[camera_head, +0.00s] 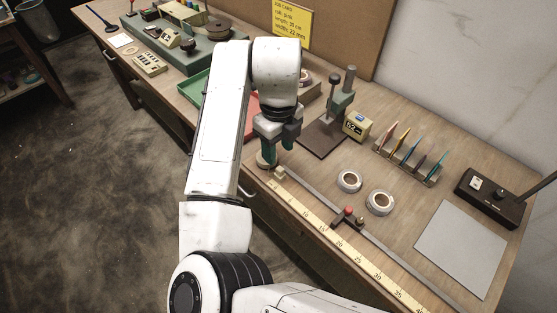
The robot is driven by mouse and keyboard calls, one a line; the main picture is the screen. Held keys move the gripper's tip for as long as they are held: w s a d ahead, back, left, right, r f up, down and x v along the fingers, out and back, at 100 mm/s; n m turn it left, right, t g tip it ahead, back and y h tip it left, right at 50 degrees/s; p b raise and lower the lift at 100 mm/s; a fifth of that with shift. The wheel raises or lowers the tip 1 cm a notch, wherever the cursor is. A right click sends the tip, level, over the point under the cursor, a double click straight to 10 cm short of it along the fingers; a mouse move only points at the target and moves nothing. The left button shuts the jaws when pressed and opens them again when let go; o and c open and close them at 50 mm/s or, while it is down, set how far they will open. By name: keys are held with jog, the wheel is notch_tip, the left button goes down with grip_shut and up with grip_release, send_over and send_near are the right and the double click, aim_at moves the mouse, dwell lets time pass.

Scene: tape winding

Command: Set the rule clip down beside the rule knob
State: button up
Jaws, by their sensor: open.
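A yellow rule (313,225) with printed numbers runs along the front edge of the bench, beside a grey rail (320,200). A small beige block (281,173) sits at the rail's far end. A round tan piece (263,162) lies just left of it, partly behind my fingers. A dark piece with a red top (348,213) stands across the rail further along. I cannot tell for certain which of these is the rule clip and which the rule knob. My gripper (279,150) is open, its teal fingers pointing down just above and beyond the beige block. No held thing shows.
Two tape rolls (349,181) lie right of the rail. A dark-based stand (325,135), a small display box (356,125), a rack of coloured tools (407,158) and a black device (490,197) stand behind. A grey sheet (462,248) lies flat at right.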

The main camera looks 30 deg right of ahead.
aim_at(279, 168)
jog(key=shift+r, duration=2.15)
